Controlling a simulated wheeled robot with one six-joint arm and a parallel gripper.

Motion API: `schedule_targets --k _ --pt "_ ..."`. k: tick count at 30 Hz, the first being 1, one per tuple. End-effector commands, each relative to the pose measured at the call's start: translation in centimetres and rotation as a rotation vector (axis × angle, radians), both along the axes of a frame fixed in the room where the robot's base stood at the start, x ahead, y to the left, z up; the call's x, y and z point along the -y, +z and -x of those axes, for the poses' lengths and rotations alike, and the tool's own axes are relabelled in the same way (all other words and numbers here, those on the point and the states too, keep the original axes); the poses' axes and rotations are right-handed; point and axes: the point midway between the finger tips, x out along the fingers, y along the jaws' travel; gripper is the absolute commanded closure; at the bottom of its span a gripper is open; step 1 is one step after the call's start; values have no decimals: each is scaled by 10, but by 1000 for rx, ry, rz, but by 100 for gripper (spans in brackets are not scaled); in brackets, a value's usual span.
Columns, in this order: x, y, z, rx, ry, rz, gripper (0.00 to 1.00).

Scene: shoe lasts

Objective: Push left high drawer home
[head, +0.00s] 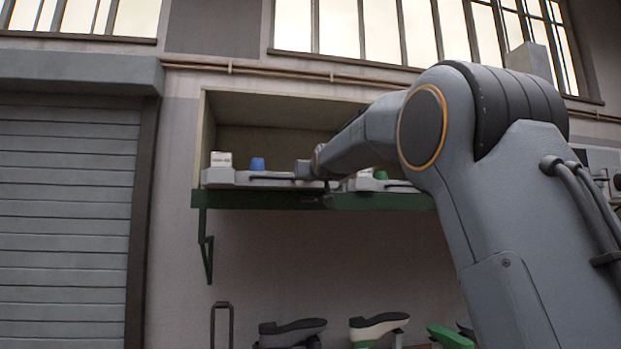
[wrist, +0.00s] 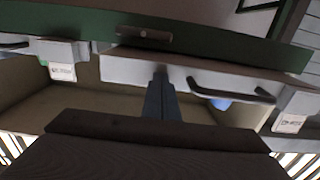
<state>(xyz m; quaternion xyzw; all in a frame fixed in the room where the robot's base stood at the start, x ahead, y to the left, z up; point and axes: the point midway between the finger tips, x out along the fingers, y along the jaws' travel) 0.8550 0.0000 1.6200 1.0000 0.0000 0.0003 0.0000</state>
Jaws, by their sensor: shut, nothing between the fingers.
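The left high drawer (head: 222,180) is a pale grey drawer front with a dark bar handle (head: 268,177), at the left of a green-edged wall shelf. In the wrist view, which appears upside down, the drawer front (wrist: 130,68) spans the middle, with its handle (wrist: 232,90) to the right of my fingers. My gripper (wrist: 159,76) is shut and empty, its fingertips overlapping the front beside the handle; I cannot tell whether they touch it. In the head view my gripper (head: 304,170) is at the drawer's right end. How far the drawer stands out is unclear.
A white label block (head: 221,159) and blue cup (head: 257,164) sit above the left drawer. A second drawer (head: 398,187) with a green cup (head: 380,175) is to the right, partly behind my arm. The green shelf edge (head: 250,199) runs below; shoe lasts (head: 292,328) stand lower down.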

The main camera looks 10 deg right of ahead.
Motion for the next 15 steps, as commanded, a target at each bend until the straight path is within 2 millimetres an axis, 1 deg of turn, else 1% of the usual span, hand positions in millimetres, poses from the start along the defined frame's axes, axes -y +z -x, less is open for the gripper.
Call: schedule_targets --k 5,15 --pt "0 0 -2 -1 0 0 100" --pt "0 1 -29 -2 0 0 100"
